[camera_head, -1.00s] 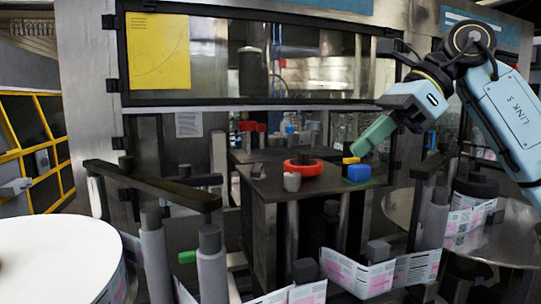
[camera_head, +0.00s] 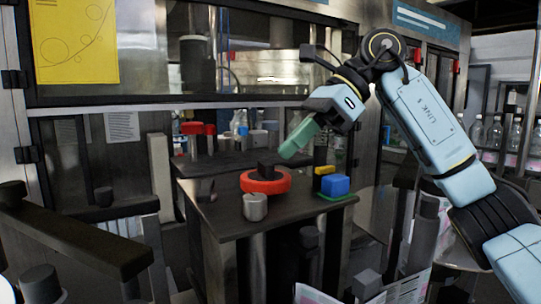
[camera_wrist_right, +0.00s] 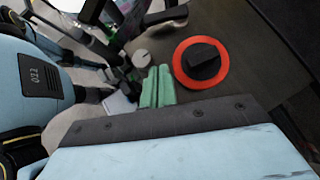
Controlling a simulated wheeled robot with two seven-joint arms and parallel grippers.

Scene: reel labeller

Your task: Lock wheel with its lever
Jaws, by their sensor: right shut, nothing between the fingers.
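A red ring-shaped wheel (camera_head: 277,186) with a black block (camera_head: 266,169) at its middle lies on a dark table. Both also show in the right wrist view, the wheel (camera_wrist_right: 181,74) and the block (camera_wrist_right: 201,61). A blue block (camera_head: 336,185) on a green base stands to the right, with a yellow piece (camera_head: 325,171) beside it. I cannot tell which part is the lever. My right gripper (camera_head: 286,154), with green fingers, is shut and empty, above and just right of the wheel, apparently apart from it. Its fingers also show in the wrist view (camera_wrist_right: 156,88). My left gripper is out of view.
A small grey cylinder (camera_head: 255,207) stands on the dark table (camera_head: 215,215) in front of the wheel. A dark bar (camera_head: 75,240) crosses the left foreground. Labelled web (camera_head: 405,290) runs at the lower right. A glazed machine panel stands behind.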

